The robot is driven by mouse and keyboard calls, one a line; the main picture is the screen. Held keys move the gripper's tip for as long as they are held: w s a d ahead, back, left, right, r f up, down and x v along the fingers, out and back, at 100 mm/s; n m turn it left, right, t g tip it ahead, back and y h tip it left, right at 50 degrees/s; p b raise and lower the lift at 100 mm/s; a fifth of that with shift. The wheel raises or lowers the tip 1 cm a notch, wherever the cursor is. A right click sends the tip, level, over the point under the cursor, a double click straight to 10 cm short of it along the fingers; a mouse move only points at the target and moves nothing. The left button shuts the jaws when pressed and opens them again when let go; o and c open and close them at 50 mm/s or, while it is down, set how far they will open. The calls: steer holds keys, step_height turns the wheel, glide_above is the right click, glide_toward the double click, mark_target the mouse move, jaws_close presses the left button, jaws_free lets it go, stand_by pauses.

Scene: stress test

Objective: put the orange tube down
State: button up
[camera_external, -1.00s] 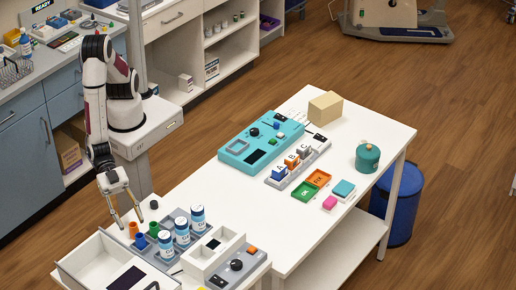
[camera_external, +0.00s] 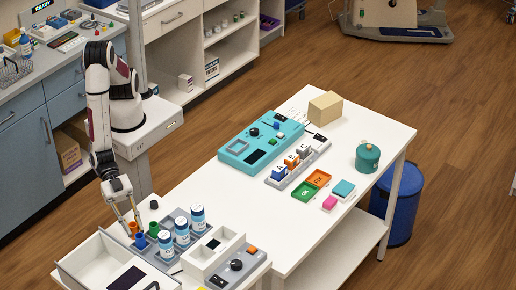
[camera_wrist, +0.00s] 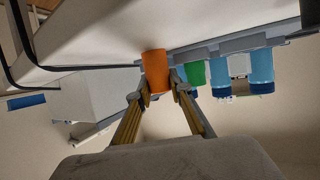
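The orange tube (camera_external: 133,228) stands at the left end of the grey rack, close to the white tray. My gripper (camera_external: 133,222) is low over it, with one finger on each side. In the wrist view the orange tube (camera_wrist: 155,70) sits between my fingertips (camera_wrist: 160,80), which appear to touch both its sides. My gripper looks shut on it. The tube's lower end is hard to make out, so I cannot tell whether it is lifted.
A blue tube (camera_external: 141,241), a green tube (camera_external: 153,228) and a dark cap (camera_external: 154,205) are close by. Blue-labelled bottles (camera_external: 182,231) stand to the right. The open white tray (camera_external: 92,256) lies in front. The table's middle (camera_external: 235,205) is clear.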

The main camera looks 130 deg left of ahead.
steer(key=shift+c, duration=0.6)
steer(key=shift+r, duration=0.1)
step_height(320, 180, up, 10)
stand_by(0.6)
stand_by(0.8)
steer(key=shift+r, duration=2.2)
steer(key=w+a+r+n+t+y, duration=0.1)
steer(key=w+a+n+y, duration=0.2)
steer(key=w+a, duration=1.35)
steer(key=w+a+n+y, duration=0.1)
steer(key=w+a, duration=0.2)
steer(key=a, duration=0.8)
steer(key=w+a+n+y, duration=0.1)
steer(key=w+a, duration=0.3)
steer(key=a, duration=0.6)
step_height(320, 180, down, 13)
steer(key=shift+s+f, duration=0.2)
steer(key=shift+s, duration=0.05)
